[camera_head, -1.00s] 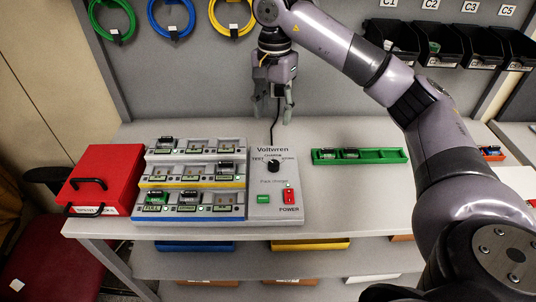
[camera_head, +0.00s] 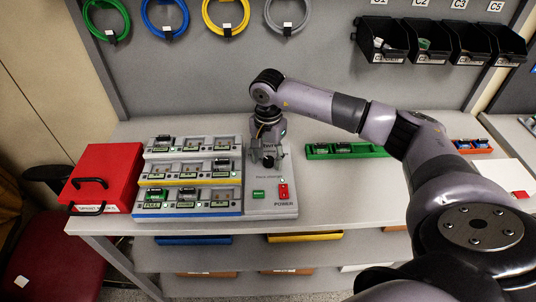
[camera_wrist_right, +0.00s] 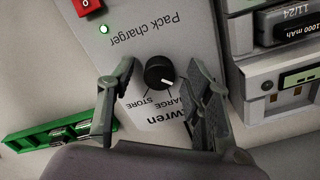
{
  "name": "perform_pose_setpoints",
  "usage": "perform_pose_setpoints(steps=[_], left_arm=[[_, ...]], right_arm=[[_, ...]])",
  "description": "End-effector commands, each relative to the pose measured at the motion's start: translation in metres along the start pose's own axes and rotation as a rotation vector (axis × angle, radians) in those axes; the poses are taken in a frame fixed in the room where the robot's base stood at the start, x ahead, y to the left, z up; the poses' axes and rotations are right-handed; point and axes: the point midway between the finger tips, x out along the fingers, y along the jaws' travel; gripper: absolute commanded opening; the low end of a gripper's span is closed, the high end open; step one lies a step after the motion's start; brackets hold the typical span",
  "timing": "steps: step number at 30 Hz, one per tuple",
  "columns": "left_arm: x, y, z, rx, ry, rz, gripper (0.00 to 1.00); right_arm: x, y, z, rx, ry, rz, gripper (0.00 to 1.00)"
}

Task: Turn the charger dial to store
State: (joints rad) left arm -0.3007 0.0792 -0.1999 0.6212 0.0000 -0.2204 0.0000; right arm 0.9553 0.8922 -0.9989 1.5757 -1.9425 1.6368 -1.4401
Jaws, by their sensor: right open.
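The grey pack charger (camera_head: 284,207) stands on the bench, right of the stepped battery racks. Its round black dial (camera_wrist_right: 160,72) shows in the wrist view, which sees the panel upside down. My right gripper (camera_head: 267,157) is over the upper panel, pointing down. In the wrist view its open fingers (camera_wrist_right: 162,68) stand on either side of the dial, with gaps showing on both sides. My left gripper is not in view.
The stepped racks (camera_head: 148,172) with battery packs stand close left of the charger. A red box (camera_head: 110,170) is farther left. A green tray (camera_head: 320,149) with packs lies to the right, behind my arm. A red power switch (camera_head: 283,190) and green light (camera_wrist_right: 103,29) are on the panel.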

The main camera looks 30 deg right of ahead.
Motion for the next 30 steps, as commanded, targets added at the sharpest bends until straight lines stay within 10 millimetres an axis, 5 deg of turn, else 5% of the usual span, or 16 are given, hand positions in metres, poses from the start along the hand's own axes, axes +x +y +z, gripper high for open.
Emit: perform_pose_setpoints(steps=[7,30], left_arm=[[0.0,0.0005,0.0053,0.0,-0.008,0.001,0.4],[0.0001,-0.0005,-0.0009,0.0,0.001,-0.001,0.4]], right_arm=[[0.0007,-0.0001,0.0,0.0,0.0,0.0,0.46],[0.0,-0.0002,0.0,0.0,0.0,-0.001,0.0]])
